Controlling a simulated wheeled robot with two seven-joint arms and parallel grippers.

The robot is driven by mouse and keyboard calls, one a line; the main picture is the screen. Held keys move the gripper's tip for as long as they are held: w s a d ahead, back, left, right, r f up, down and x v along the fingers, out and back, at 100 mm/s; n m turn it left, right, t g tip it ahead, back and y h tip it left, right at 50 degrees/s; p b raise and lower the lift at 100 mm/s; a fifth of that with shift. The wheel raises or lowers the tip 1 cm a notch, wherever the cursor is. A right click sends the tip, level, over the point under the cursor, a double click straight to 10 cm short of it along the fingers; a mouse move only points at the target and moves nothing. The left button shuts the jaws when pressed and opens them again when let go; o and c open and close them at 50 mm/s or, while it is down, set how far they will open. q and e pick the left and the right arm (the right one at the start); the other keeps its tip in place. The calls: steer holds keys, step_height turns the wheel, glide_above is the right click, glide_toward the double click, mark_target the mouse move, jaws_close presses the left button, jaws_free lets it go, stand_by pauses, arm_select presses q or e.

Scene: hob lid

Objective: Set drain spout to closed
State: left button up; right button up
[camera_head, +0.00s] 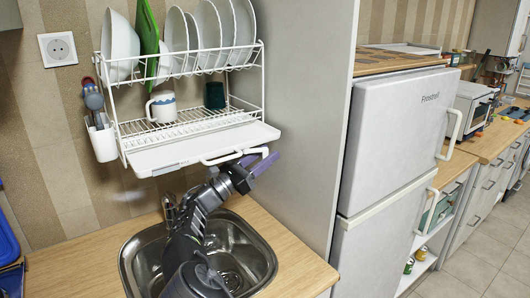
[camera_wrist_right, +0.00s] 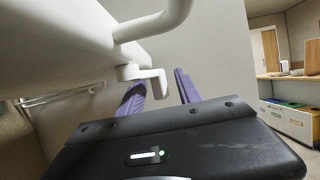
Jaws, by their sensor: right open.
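The dish rack (camera_head: 190,122) hangs on the wall above the sink, with a white drip tray (camera_head: 190,150) at its bottom. A thin white drain spout (camera_head: 237,156) runs along the tray's front right edge, roughly level and turned to the right. In the right wrist view a thick curved white pipe (camera_wrist_right: 155,24) is close overhead, with a small white angled piece (camera_wrist_right: 147,76) below it. My right gripper (camera_head: 262,164) is open just below and beside the spout's right end. Its purple fingers (camera_wrist_right: 160,90) stand near the angled piece, and I cannot tell whether they touch it. My left gripper is not in view.
A steel sink (camera_head: 255,260) lies under my right arm, with a tap (camera_head: 170,208) at its back. A grey cabinet side panel (camera_head: 300,120) stands close to the right of the gripper. Plates, a mug (camera_head: 161,106) and a green board (camera_head: 148,40) fill the rack.

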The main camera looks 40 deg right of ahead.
steer(key=shift+c, duration=0.5)
jaws_close()
